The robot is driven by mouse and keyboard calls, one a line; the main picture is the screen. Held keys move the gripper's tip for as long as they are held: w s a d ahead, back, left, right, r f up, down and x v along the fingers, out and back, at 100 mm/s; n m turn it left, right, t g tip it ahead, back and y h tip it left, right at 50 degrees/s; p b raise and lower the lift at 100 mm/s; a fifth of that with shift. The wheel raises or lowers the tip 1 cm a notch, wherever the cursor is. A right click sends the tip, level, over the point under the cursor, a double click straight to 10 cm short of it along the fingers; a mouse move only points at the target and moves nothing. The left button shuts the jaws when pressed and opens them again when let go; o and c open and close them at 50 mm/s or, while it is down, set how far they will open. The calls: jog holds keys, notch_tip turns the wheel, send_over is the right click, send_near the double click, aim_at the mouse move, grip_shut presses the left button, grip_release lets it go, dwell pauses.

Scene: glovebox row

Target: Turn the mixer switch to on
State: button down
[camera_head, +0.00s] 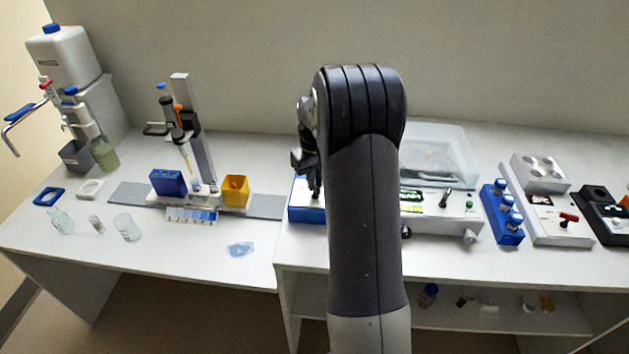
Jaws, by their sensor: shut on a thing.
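My gripper (308,162) is left of my dark arm, partly hidden behind it. It points down over a blue and white unit (303,205), whose right side my arm covers. The jaws are shut on a small dark upright part (316,186) at that unit; I cannot tell for sure whether this is the mixer switch. No label reading "mixer" is legible. A red-handled switch (568,217) stands on a white block unit at the right, apart from my gripper. A black unit (605,212) is cut off by the right edge.
A clear-lidded instrument (440,160) with a lit display stands right of my arm. A blue vial rack (503,212) is beside it. A blue box (168,183) and yellow bin (235,190) stand left. Bare bench lies around the crumpled blue piece (240,250).

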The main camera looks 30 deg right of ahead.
jog(key=shift+m, duration=1.5)
jog(key=c, duration=1.5)
grip_release()
jog(key=shift+r, duration=0.1)
notch_tip(320, 180, up, 11)
jog(key=shift+f+b, duration=0.2)
jog(key=shift+b, duration=0.55)
